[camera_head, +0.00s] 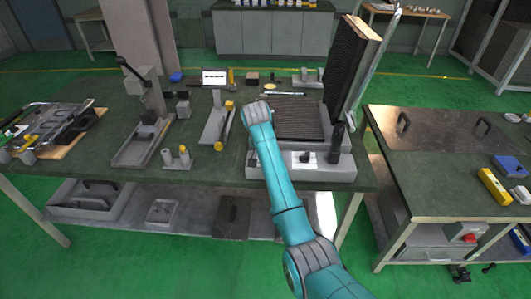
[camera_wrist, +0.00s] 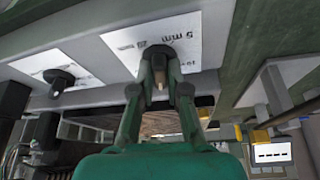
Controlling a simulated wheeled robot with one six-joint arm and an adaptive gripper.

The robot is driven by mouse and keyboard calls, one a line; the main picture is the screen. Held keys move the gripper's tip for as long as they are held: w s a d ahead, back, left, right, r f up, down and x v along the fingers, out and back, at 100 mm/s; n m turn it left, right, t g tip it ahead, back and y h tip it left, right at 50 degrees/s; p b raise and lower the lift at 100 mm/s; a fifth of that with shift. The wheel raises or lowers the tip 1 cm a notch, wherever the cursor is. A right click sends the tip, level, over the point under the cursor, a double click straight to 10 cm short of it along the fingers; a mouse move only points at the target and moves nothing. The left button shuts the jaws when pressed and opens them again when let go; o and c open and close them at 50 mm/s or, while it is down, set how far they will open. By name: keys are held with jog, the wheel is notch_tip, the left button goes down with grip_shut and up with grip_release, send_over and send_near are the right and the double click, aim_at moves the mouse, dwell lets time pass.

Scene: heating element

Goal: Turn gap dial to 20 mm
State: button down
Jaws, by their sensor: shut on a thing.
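The gap dial (camera_wrist: 158,51) is a dark knob on a white printed plate (camera_wrist: 115,40) in the wrist view. The plate has upside-down markings, with "5 mm" legible and other marks smaller. My gripper (camera_wrist: 159,78) is shut on the knob, one finger on each side. The fingers hide much of the knob, so I cannot tell its exact setting. In the head view my teal arm hides the gripper and this dial. A second dark dial (camera_head: 306,158) sits on the pale front panel (camera_head: 338,174) of the machine; it also shows in the wrist view (camera_wrist: 60,79).
The machine has a ribbed dark bed (camera_head: 299,121) and a raised panel (camera_head: 345,75) at its back right. A black upright handle (camera_head: 337,143) stands right of the second dial. A stand with a yellow-topped tool (camera_head: 215,122) is to the left. A small display (camera_head: 214,77) stands behind.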

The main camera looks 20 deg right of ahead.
jog(key=m+g+h, duration=0.1)
jog(key=m, duration=0.2)
jog(key=shift+a+m, duration=0.1)
jog(key=shift+m, duration=0.3)
jog(key=m+g, duration=0.1)
jog(key=m, duration=0.2)
jog(key=shift+w+h, duration=0.1)
jog(key=shift+h, duration=0.2)
jog(key=m, duration=0.2)
jog(key=m+g, duration=0.1)
jog(key=m, duration=0.1)
jog(key=shift+w+g+h, duration=0.1)
jog(key=shift+g+h, duration=0.2)
jog(key=shift+m+g, duration=0.7)
jog(key=shift+m, duration=1.4)
jog(key=c, duration=1.2)
grip_release()
jog(key=shift+o, duration=0.2)
